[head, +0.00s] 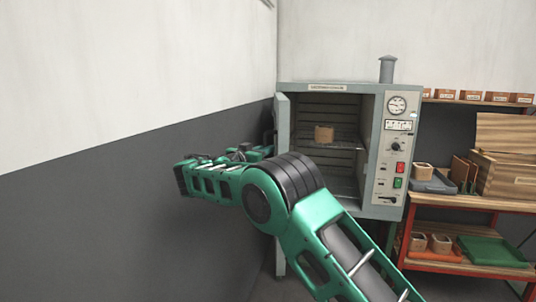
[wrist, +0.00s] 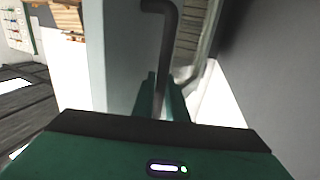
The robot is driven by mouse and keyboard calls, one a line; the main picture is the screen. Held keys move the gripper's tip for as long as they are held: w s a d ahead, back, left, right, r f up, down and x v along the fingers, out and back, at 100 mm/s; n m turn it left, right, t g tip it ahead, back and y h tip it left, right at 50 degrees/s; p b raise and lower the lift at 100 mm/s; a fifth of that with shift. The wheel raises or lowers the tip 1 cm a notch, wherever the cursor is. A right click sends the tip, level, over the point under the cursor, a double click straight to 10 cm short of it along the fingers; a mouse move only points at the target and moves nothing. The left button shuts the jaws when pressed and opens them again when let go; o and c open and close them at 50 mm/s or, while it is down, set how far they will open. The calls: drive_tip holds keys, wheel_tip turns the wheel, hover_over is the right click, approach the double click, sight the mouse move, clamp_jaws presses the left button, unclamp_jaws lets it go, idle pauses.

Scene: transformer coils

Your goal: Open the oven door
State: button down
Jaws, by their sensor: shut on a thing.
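The grey oven (head: 330,86) stands against the back wall with its interior exposed. Its door (head: 282,125) is swung wide open to the left and appears almost edge-on. My gripper (head: 264,150) is at the door's outer side, partly hidden behind my own arm. In the wrist view, my gripper (wrist: 163,100) is shut on the dark bent door handle (wrist: 160,55). The pale door panel (wrist: 122,55) lies right beside the handle there.
The wall (head: 200,145) is close to the left of my arm and the open door. A control panel (head: 397,150) is on the oven's right. An orange workbench (head: 460,202) with boxes and trays stands to the right.

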drive_tip(key=shift+a, duration=0.15)
idle(0.3)
drive_tip(key=c, duration=2)
unclamp_jaws()
drive_tip(key=shift+c, duration=0.2)
drive_tip(key=v, duration=1)
drive_tip(key=shift+s+a, duration=0.2)
drive_tip(key=shift+a, duration=0.05)
